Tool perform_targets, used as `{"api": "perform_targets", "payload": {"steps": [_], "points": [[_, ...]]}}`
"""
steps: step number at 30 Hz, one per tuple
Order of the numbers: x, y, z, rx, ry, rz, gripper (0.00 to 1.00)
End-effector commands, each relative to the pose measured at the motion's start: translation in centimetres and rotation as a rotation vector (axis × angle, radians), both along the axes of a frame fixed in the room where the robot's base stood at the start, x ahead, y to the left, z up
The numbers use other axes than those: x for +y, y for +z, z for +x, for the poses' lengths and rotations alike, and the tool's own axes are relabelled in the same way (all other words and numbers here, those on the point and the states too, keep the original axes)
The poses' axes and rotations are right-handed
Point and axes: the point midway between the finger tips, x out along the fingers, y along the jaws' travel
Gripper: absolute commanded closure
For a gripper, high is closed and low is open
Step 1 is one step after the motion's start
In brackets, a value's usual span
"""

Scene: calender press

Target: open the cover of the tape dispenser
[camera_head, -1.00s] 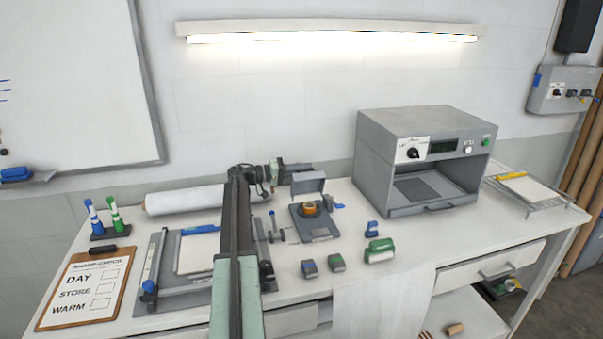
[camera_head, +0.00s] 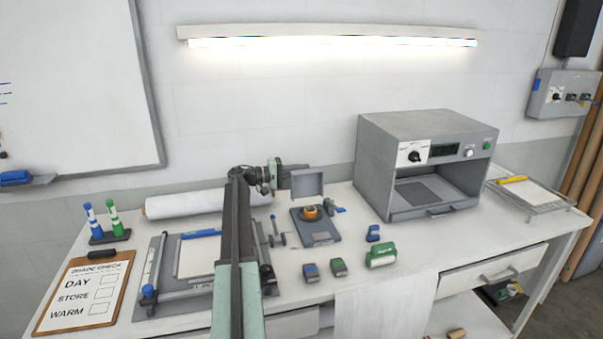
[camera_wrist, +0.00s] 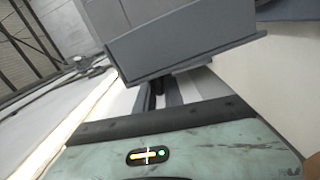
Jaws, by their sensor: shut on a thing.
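The tape dispenser (camera_head: 311,231) is a grey base on the bench, with an orange tape roll (camera_head: 311,213) exposed on it. Its grey cover (camera_head: 308,183) stands raised, nearly upright, at the back of the base. My gripper (camera_head: 290,169) is at the cover's upper left edge and is shut on it. In the wrist view the grey cover (camera_wrist: 185,43) fills the upper middle, in front of my gripper (camera_wrist: 158,92). The fingertips are mostly hidden there.
A grey press (camera_head: 425,165) stands to the right of the dispenser. A white roll (camera_head: 195,201) lies behind my arm. A small blue-grey block (camera_head: 311,273), a green block (camera_head: 338,268) and a larger green item (camera_head: 381,254) are in front. A clipboard (camera_head: 82,294) lies at left.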

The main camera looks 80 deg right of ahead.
Motion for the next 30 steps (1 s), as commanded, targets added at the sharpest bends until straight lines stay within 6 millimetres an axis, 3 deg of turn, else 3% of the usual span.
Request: {"api": "perform_targets", "payload": {"steps": [4, 6, 7, 20, 30], "points": [[0.1, -0.3, -0.2, -0.008, -0.006, 0.001, 1.0], [0.1, -0.3, -0.2, -0.008, -0.005, 0.001, 0.74], [0.1, -0.2, -0.1, -0.007, -0.005, 0.001, 0.67], [0.4, -0.1, 1.0, -0.003, 0.002, -0.001, 0.67], [3.0, -0.2, 6.5, -0.004, 0.002, 0.0, 0.67]]}}
